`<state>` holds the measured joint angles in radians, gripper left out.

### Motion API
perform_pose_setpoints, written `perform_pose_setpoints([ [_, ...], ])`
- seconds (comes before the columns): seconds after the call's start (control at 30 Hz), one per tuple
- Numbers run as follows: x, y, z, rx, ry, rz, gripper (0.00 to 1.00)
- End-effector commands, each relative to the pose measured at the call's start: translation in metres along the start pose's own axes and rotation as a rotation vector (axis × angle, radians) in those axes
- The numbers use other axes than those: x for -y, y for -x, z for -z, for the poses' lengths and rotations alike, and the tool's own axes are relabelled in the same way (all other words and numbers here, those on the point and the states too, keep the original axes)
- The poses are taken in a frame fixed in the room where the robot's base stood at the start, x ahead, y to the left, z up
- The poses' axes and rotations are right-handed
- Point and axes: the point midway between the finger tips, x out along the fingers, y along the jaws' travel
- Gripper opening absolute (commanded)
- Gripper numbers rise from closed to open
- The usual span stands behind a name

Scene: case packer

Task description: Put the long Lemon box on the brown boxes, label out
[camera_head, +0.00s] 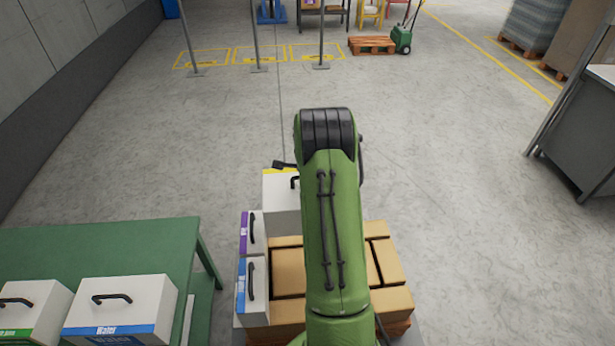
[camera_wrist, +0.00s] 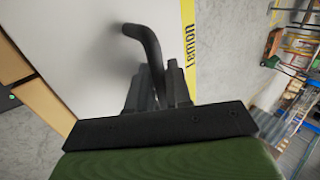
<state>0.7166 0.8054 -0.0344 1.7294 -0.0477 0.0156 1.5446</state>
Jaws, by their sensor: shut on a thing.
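The Lemon box (camera_head: 281,192) is white with a dark handle and a yellow label strip along its far edge. It is at the far left of the brown boxes (camera_head: 290,284), partly hidden by my arm. In the wrist view the Lemon box (camera_wrist: 85,50) shows its "Lemon" strip on the right, and brown boxes (camera_wrist: 35,98) show at the left. My gripper (camera_wrist: 160,82) is shut on the box's handle. The strip faces away from me, towards the open floor. I cannot tell whether the box rests on the brown boxes or hangs just above.
A purple-labelled white box (camera_head: 257,232) and a blue-labelled one (camera_head: 257,305) stand along the stack's left side. A green table (camera_head: 110,240) at the left holds a Water box (camera_head: 140,300) and a green-labelled box (camera_head: 40,305). Posts (camera_head: 257,40) stand far ahead; the floor between is clear.

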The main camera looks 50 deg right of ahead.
Motion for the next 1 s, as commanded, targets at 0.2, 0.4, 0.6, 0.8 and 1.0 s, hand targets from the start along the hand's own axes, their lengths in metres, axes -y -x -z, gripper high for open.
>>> perform_pose_setpoints([
  [0.2, -0.003, -0.008, 0.000, 0.000, 0.001, 0.007, 0.00],
  [0.4, -0.003, -0.007, 0.000, 0.000, 0.001, 0.008, 0.00],
  [0.6, -0.004, -0.009, 0.000, 0.000, 0.001, 0.008, 0.00],
  [0.8, -0.009, -0.017, 0.000, 0.000, 0.001, 0.009, 0.00],
  [1.0, -0.018, -0.030, 0.000, 0.000, 0.001, 0.010, 0.00],
])
